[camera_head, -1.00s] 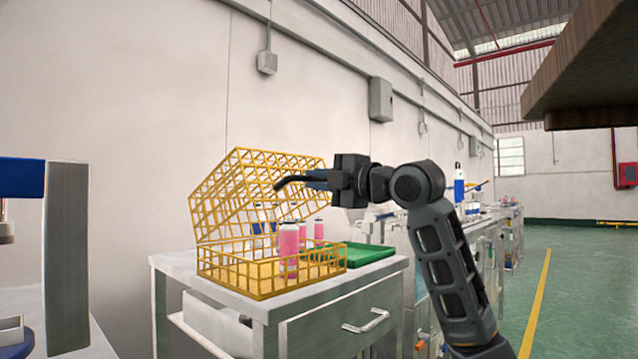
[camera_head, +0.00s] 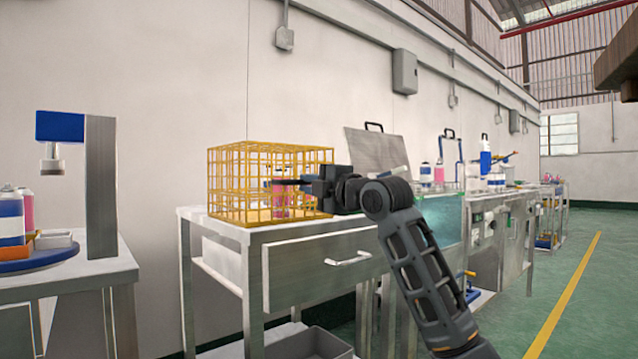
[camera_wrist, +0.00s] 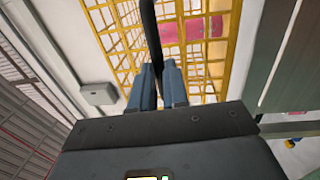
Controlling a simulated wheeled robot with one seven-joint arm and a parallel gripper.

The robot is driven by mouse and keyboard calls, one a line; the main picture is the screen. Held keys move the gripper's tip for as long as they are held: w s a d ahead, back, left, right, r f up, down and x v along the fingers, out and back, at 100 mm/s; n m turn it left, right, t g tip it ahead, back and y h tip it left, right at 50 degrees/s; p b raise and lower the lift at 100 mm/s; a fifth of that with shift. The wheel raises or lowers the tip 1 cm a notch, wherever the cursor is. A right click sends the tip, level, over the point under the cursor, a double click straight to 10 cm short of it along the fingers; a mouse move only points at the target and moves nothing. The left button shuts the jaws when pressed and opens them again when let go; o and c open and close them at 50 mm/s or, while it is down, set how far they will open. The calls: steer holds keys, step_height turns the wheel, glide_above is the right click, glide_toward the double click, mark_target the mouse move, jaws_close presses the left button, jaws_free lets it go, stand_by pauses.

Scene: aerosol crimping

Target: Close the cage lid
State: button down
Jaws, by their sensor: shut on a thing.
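The yellow wire cage (camera_head: 240,216) stands on a metal table. Its wire lid (camera_head: 270,147) is down over the base, with a level top, so the cage looks like a closed box. A pink can (camera_head: 281,196) shows through the wires; a pink shape (camera_wrist: 190,30) also shows behind them in the wrist view. My gripper (camera_head: 300,182) is at the cage's right front side. In the wrist view my gripper (camera_wrist: 157,78) is shut on a dark curved bar (camera_wrist: 150,30) reaching towards the cage. I cannot tell whether the bar is joined to the lid.
The cage's table (camera_head: 300,235) has a drawer and a grey bin (camera_head: 310,345) beneath. A press (camera_head: 98,185) stands on a bench at left. At right is a glass-sided tank (camera_head: 440,225) with a raised grey lid (camera_head: 375,150). The green floor is clear at far right.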

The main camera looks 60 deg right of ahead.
steer(key=shift+w+f+g, duration=0.15)
steer(key=shift+f, duration=0.5)
steer(key=shift+w+f+g, duration=0.15)
steer(key=shift+f, duration=0.45)
steer(key=c, duration=1.4)
jaws_free()
steer(key=shift+c, duration=0.2)
steer(key=o, duration=0.3)
steer(key=shift+r+p+v, duration=0.15)
steer(key=shift+p+v, duration=0.35)
steer(key=shift+v, duration=1.5)
steer(key=shift+r+p+v, duration=0.2)
steer(key=shift+p+v, duration=0.3)
steer(key=shift+v, duration=1.55)
steer(key=shift+d, duration=0.1)
